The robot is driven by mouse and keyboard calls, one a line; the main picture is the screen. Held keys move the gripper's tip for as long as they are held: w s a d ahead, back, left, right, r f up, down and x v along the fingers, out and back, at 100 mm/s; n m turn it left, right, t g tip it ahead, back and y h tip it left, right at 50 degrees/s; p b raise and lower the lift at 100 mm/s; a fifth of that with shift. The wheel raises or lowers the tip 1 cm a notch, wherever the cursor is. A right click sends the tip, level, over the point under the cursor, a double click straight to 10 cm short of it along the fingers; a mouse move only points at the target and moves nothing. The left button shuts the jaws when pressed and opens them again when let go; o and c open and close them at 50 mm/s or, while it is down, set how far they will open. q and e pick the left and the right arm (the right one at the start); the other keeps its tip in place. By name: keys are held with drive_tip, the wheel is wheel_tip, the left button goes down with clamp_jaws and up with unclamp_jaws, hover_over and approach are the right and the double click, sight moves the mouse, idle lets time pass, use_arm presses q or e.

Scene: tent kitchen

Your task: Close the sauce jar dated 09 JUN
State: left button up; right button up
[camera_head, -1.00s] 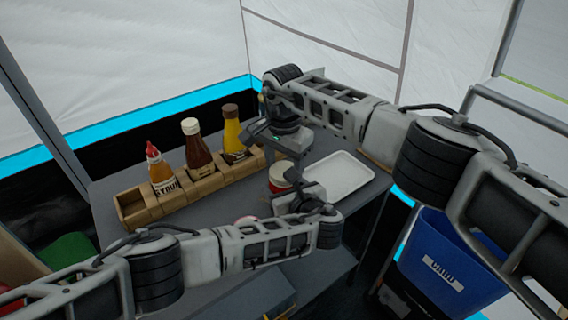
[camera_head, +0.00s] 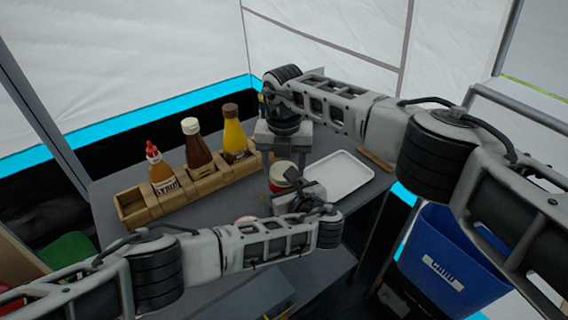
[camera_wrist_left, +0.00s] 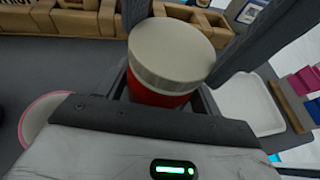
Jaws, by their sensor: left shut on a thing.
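The sauce jar is red with a pale lid-like top (camera_head: 283,173). It stands on the grey table in the head view, partly hidden behind my left gripper (camera_head: 290,188). In the left wrist view the jar (camera_wrist_left: 160,95) sits between my left fingers, with its pale round top (camera_wrist_left: 172,52) on it. My left gripper is shut on the jar. No date label is readable. My right gripper (camera_head: 284,155) points down just above and behind the jar; its two fingers look spread, with nothing seen between them. Whether it touches the top cannot be told.
A wooden rack (camera_head: 135,208) holds a red-capped syrup bottle (camera_head: 162,172), a brown bottle (camera_head: 197,150) and a yellow bottle (camera_head: 234,138). A white tray (camera_head: 340,176) lies right of the jar. A round pink-rimmed item (camera_wrist_left: 42,112) lies left of it. A blue bin (camera_head: 450,265) stands at the right.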

drive_tip(key=m, duration=0.5)
drive_tip(key=shift+m, duration=0.3)
drive_tip(key=o, duration=1.1)
drive_tip(key=shift+r, duration=2.25)
drive_tip(key=shift+c, duration=0.3)
drive_tip(key=n, duration=0.2)
drive_tip(key=r+n, duration=0.1)
drive_tip(key=n, duration=0.2)
drive_tip(key=shift+a, duration=0.1)
drive_tip(key=n, duration=0.4)
drive_tip(key=shift+r+n, duration=0.3)
drive_tip(key=shift+r, duration=0.1)
drive_tip(key=n, duration=0.2)
drive_tip(key=r+n, duration=0.1)
drive_tip(key=n, duration=0.5)
drive_tip(key=shift+r+n, duration=0.3)
drive_tip(key=shift+r, duration=0.05)
